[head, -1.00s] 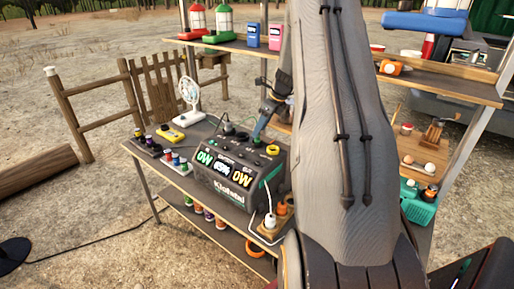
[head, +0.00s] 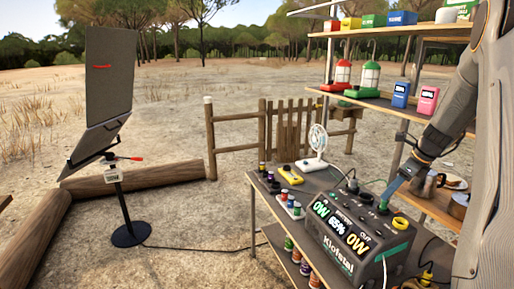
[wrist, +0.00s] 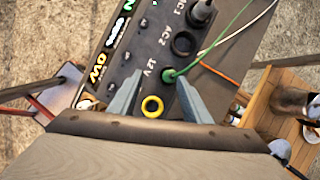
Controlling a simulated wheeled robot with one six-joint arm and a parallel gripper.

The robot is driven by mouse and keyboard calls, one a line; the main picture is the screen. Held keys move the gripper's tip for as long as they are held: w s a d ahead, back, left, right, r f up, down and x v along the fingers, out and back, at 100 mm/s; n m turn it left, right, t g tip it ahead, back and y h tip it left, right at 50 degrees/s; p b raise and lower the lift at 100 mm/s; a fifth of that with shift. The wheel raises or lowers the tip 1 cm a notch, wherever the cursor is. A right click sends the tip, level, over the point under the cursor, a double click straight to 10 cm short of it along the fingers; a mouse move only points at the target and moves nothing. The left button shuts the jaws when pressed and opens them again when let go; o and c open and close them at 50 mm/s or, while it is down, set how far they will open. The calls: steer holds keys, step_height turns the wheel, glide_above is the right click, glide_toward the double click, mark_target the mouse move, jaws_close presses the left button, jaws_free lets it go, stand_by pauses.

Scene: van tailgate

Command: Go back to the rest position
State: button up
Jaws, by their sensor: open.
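My gripper (head: 390,192) is above the right part of the black power station (head: 345,254) in the head view. In the wrist view its two grey-blue fingers (wrist: 158,92) are spread apart with nothing held between them. A yellow ring (wrist: 152,106) on the power station's top lies in the gap as seen from the wrist. A green plug (wrist: 168,76) with a green cable sits in the top just beyond it. The head view also shows the yellow ring (head: 401,223). My arm runs up and to the right from the gripper.
The power station stands on a table with a small white fan (head: 317,143) and small coloured items. Shelves behind hold a red lantern (head: 342,74), a green lantern (head: 370,76) and boxes. A panel on a stand (head: 109,85) is at left. Open ground lies between.

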steer(key=s+a+f+n+g+b, duration=0.1)
steer(key=s+a+n, duration=0.2)
steer(key=a+n, duration=0.3)
steer(key=s+a+n+h+b, duration=0.1)
steer(key=s+a+n, duration=0.15)
steer(key=a, duration=0.55)
steer(key=s+a+f+n+g+b, duration=0.1)
steer(key=s+a+n, duration=0.2)
steer(key=a+n, duration=0.3)
steer(key=s+a+f+n+h+b, duration=0.1)
steer(key=s+a+f+n, duration=0.2)
steer(key=s+a+n, duration=1)
steer(key=s+n, duration=0.1)
steer(key=s, duration=0.1)
steer(key=shift+s+a+f+g+b, duration=0.2)
steer(key=shift+s+f+g+b, duration=0.1)
steer(key=shift+f+b, duration=0.1)
steer(key=shift+c, duration=0.2)
